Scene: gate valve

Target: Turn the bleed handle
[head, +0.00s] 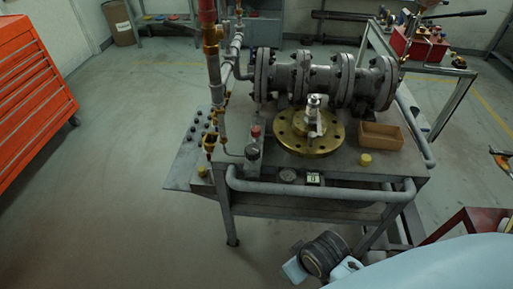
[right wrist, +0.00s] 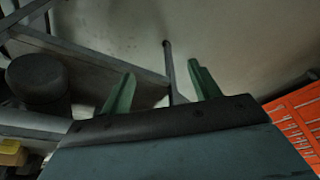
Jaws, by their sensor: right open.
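The gate valve's dark pipe body (head: 325,80) lies across the grey metal table. A brass flange (head: 290,143) lies in front of it, with a small silver fitting (head: 313,112) standing upright on it. A small red-topped fitting (head: 256,132) stands to its left. I cannot tell which part is the bleed handle. My right gripper (right wrist: 161,72) shows in the right wrist view, its two green fingers apart with nothing held between them. A dark post (right wrist: 168,58) shows beyond the gap between the fingers. My left gripper is not in view.
The table's front rail (head: 320,190) is a thick grey bar. A brown open box (head: 381,137) is right of the flange. Vertical pipes (head: 215,80) rise at the table's left. An orange drawer cabinet (head: 30,85) stands at far left; the floor between is clear.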

